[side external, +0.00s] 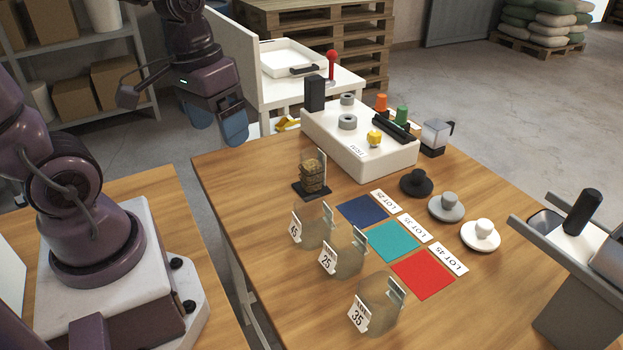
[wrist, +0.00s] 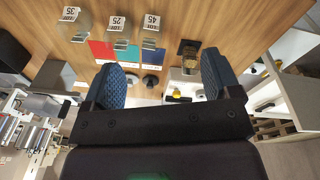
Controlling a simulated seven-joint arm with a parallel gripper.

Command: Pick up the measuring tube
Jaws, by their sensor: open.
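A clear upright tube with brown contents (side external: 313,177) stands on a small dark base near the table's left side; it looks most like the measuring tube, though I cannot be sure. It also shows in the wrist view, near the right finger, with its dark base (wrist: 188,47). My gripper (side external: 217,127) is open and empty, with blue fingers, raised up and left of the tube, by the table's back left corner. In the wrist view my gripper (wrist: 162,82) has its fingers wide apart with nothing between them touching.
Clear containers labelled 45 (side external: 313,230), 25 (side external: 343,257) and 35 (side external: 376,305) stand in front of the tube. Blue, teal (side external: 388,241) and red mats lie beside them. A white control box (side external: 375,155) stands behind, with knobbed lids (side external: 446,207) to the right.

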